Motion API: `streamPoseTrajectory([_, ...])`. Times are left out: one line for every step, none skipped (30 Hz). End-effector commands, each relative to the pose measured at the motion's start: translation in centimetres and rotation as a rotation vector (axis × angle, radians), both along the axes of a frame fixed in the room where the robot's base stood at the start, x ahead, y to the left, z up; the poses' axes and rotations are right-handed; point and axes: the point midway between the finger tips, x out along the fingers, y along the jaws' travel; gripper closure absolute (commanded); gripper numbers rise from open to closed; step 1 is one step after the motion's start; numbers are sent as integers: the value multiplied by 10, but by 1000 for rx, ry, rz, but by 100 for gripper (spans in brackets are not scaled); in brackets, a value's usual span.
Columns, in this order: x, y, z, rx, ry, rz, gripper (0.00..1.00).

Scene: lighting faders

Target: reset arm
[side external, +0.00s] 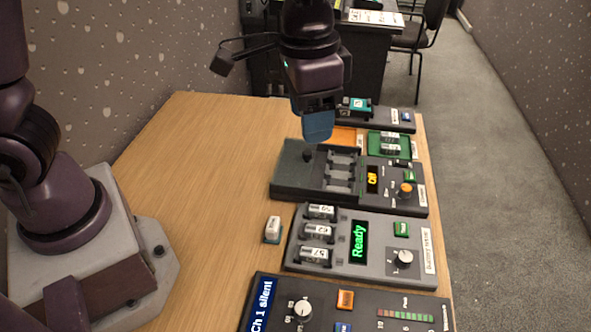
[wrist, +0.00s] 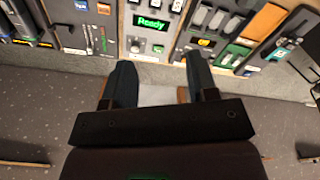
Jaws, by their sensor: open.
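My gripper (side external: 318,128) hangs above the far part of the wooden table, over the dark box with the "Off" display (side external: 372,179). In the side view its blue fingers point down, and they overlap each other there. In the wrist view the gripper (wrist: 160,75) shows two dark fingers spread apart with nothing between them. No held object shows. The wrist view also shows the green "Ready" display (wrist: 151,23) beyond the fingertips.
The "Ready" box (side external: 378,245) holds several labelled cylinders. A small white-topped block (side external: 273,229) stands left of it. The "Ch 1 silent" box (side external: 350,312) is at the front. A green tray (side external: 389,144) and another box (side external: 375,117) lie behind. The table's left side (side external: 200,150) is clear.

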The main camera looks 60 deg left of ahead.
Motion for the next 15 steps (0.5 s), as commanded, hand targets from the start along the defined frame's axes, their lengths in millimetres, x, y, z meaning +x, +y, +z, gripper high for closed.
streamPoseTrajectory([-14,17,14,-10,-31,32,47])
streamPoseTrajectory([-22,25,20,-15,-44,48,47])
streamPoseTrajectory([-33,36,27,-21,-64,71,47])
streamPoseTrajectory([-41,44,32,-26,-80,87,47])
streamPoseTrajectory([-50,52,36,-31,-97,105,47])
streamPoseTrajectory([-61,62,41,-37,-119,128,47])
streamPoseTrajectory([-70,69,45,-42,-138,145,47])
streamPoseTrajectory([-78,76,48,-46,-157,163,47])
streamPoseTrajectory([-89,84,51,-52,-184,186,47])
streamPoseTrajectory([-97,90,53,-56,-202,204,47])
streamPoseTrajectory([-105,95,55,-61,-222,221,47])
streamPoseTrajectory([-114,101,57,-65,-248,242,47])
streamPoseTrajectory([-119,105,59,-69,-269,259,47])
streamPoseTrajectory([-125,109,60,-71,-287,272,47])
streamPoseTrajectory([-131,113,63,-75,-314,290,47])
